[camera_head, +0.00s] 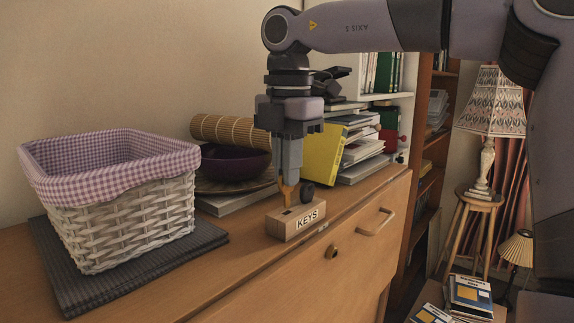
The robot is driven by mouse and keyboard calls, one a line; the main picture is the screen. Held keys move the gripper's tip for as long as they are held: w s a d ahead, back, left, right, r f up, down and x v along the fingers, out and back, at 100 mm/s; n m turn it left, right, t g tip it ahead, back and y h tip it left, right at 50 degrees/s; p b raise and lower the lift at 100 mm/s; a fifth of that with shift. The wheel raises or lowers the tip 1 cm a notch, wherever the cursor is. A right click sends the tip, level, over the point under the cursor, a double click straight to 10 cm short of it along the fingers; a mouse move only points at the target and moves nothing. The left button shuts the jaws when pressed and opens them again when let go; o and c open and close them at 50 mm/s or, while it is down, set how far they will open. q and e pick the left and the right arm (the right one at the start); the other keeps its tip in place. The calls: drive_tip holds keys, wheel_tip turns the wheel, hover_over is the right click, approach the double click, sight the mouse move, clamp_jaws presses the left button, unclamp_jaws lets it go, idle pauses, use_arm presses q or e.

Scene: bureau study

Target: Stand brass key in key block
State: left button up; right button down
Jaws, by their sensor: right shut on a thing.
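The key block (281,228), a small wooden block with a "KEYS" label on its front, stands on the cabinet top near its front edge. My right gripper (289,178) points straight down above it, shut on the brass key (287,196). The key shows as a narrow yellow-orange piece under the fingers, roughly upright. Its lower end meets the top of the block in the picture; I cannot tell whether it is in a slot. A dark slot shows in the block's top, left of the key. My left gripper is not in view.
A small dark round thing (308,191) is close right of the key. A wicker basket (125,215) on a dark mat (75,290) stands left. A purple bowl (236,163) and books (323,155) are behind. The cabinet top (225,268) is clear in front.

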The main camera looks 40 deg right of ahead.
sight(287, 193)
drive_tip(key=shift+f+b, duration=0.95)
drive_tip(key=shift+f, duration=0.6)
idle(1.0)
drive_tip(key=c, duration=1.3)
unclamp_jaws()
drive_tip(key=shift+o, duration=0.4)
drive_tip(key=o, duration=0.5)
drive_tip(key=shift+r, duration=0.15)
drive_tip(key=shift+r+p, duration=1.05)
drive_tip(key=shift+r, duration=0.25)
drive_tip(key=shift+s+r, duration=0.1)
drive_tip(key=shift+r, duration=2.5)
